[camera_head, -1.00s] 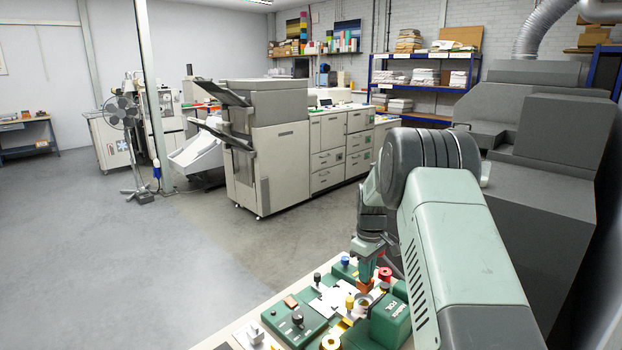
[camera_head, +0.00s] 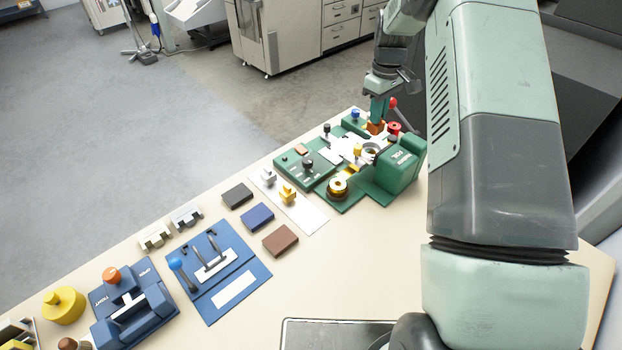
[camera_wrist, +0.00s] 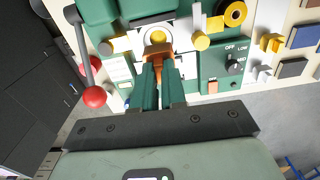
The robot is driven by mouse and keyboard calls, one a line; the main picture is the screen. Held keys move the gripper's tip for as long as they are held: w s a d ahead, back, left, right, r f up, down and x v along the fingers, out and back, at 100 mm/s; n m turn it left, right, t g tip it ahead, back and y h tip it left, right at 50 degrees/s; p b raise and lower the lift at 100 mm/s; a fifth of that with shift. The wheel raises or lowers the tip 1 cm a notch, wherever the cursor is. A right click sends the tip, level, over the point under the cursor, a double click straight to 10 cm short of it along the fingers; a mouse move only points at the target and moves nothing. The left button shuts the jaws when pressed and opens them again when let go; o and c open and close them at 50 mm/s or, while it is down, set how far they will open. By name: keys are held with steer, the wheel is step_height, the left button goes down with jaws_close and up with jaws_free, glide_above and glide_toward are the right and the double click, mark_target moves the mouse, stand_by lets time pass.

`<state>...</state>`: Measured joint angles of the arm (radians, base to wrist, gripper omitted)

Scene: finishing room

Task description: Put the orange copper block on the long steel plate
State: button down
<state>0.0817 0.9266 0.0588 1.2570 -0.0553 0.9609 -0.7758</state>
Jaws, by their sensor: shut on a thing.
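My gripper (camera_head: 378,116) is over the far end of a green machine (camera_head: 348,190), fingers pointing down. It is shut on an orange copper block (camera_head: 375,127), which shows below the fingertips. In the wrist view the block (camera_wrist: 157,52) shows at the tips of the green fingers (camera_wrist: 158,75), partly hidden by them. A long pale strip (camera_head: 310,218), which may be the steel plate, lies left of the machine with a brass piece (camera_head: 287,194) and a steel piece (camera_head: 268,177) on it. Pale metal pieces (camera_head: 338,152) also lie on the machine; I cannot tell which is the plate.
A red-knobbed lever (camera_wrist: 95,95) stands close to my gripper. Dark (camera_head: 237,195), blue (camera_head: 257,216) and brown (camera_head: 280,240) blocks and a blue fixture (camera_head: 218,275) stand further left. The front table middle is clear.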

steer(key=s+a+r+m, duration=0.4)
steer(key=s+r+m, duration=0.3)
steer(key=s+r, duration=0.85)
steer(key=s+a+f+n, duration=0.25)
steer(key=a+f, duration=0.35)
steer(key=f, duration=0.3)
steer(key=s+a+f+n, duration=0.1)
steer(key=a+f+n, duration=0.4)
steer(key=f, duration=0.4)
steer(key=shift+w+a+f, duration=0.1)
steer(key=shift+a+f, duration=0.2)
steer(key=shift+f, duration=1.5)
steer(key=shift+a+f, duration=0.35)
steer(key=shift+f, duration=1.45)
steer(key=shift+w+a+f, duration=0.1)
steer(key=shift+a+f, duration=0.2)
steer(key=shift+f, duration=1.5)
steer(key=shift+f, duration=0.2)
steer(key=c, duration=1.2)
jaws_free()
